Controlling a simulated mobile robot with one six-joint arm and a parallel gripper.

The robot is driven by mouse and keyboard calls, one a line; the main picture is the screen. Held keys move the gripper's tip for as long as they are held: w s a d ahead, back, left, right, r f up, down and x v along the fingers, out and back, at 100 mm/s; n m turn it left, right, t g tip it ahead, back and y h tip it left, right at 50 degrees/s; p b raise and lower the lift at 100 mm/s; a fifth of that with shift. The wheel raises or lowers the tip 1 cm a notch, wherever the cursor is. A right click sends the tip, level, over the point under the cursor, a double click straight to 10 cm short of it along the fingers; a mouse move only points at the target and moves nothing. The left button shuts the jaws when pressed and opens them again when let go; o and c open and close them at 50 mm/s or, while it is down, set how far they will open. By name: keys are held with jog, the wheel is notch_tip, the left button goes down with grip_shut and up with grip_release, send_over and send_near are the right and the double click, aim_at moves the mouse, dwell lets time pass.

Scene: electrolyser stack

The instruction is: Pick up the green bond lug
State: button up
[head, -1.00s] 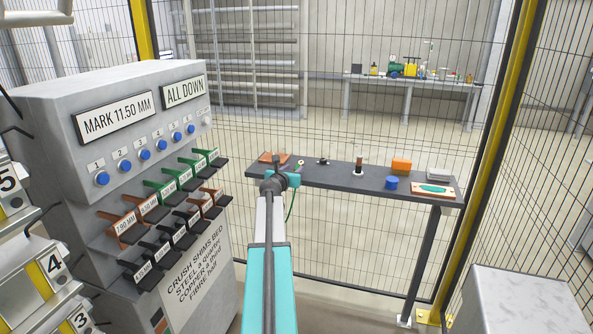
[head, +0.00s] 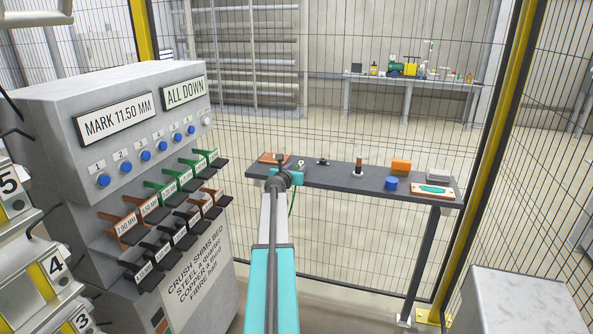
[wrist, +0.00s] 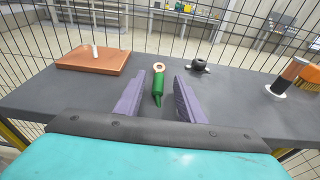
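The green bond lug (wrist: 158,82) lies on the dark shelf in the wrist view, with a copper-coloured ring at its far end and a green sleeve toward me. My gripper (wrist: 160,92) is open, its two purple fingers on either side of the lug with gaps to both. I cannot tell how far the fingers are above the shelf. In the head view my gripper (head: 284,170) is over the left part of the shelf, and the lug (head: 300,164) shows only as a small bit beyond it.
The shelf (head: 335,178) also holds a brown board (wrist: 95,58) at left, a small black fitting (wrist: 200,65), a dark and copper cylinder (wrist: 289,76), an orange brush (head: 401,166) and a blue cup (head: 391,183). A mesh fence stands behind it.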

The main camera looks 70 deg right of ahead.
jog(key=shift+d+f, duration=0.2)
jog(key=shift+d, duration=0.75)
grip_shut()
